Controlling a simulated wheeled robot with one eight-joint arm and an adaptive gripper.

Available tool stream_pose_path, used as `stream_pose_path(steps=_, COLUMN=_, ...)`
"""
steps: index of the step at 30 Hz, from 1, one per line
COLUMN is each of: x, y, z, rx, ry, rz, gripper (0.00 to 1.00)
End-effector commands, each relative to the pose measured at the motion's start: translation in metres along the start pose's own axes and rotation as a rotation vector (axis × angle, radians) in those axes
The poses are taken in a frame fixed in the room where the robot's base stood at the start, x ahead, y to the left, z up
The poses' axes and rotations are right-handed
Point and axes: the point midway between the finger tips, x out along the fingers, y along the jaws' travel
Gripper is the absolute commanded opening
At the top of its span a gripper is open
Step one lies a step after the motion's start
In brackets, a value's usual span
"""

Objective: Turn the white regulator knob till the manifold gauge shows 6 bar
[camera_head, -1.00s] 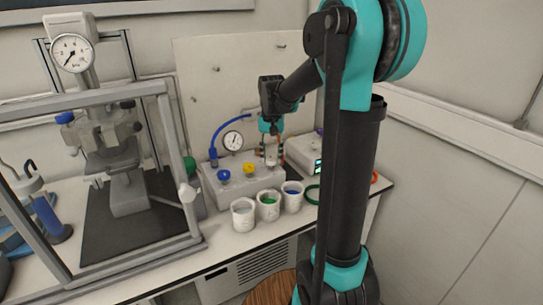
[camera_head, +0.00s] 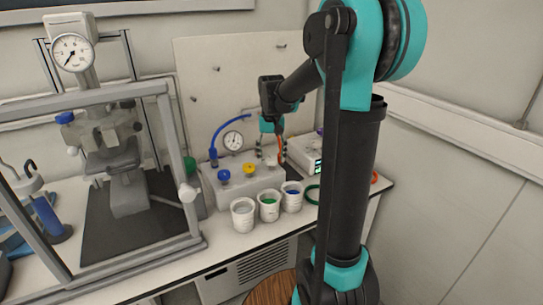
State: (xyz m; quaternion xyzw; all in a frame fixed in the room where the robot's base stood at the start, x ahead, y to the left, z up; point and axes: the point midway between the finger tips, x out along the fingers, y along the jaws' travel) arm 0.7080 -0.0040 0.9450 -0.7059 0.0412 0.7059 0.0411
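The white manifold block (camera_head: 225,192) stands on the bench. A small whitish part, seemingly the white regulator knob (camera_head: 270,159), shows at the right end of the block. My gripper (camera_head: 271,152) points down just above it, its fingers seemingly spread to either side. Whether they touch it cannot be told.
Three white cups stand in front of the block: one pale inside (camera_head: 243,216), one green (camera_head: 269,206), one blue (camera_head: 292,197). A white device (camera_head: 303,150) is close on the right.

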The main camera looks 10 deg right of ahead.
Motion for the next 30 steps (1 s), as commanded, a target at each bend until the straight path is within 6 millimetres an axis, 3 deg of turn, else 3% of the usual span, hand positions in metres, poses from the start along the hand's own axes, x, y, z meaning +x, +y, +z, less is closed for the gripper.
stream_pose_path(steps=11, x=-0.009, y=0.0, z=0.0, rx=0.0, ry=0.0, rz=0.0, gripper=0.58)
stream_pose_path(steps=24, x=-0.091, y=0.0, z=0.0, rx=0.0, ry=0.0, rz=0.0, gripper=0.58)
stream_pose_path(steps=30, x=-0.114, y=0.0, z=0.0, rx=0.0, ry=0.0, rz=0.0, gripper=0.58)
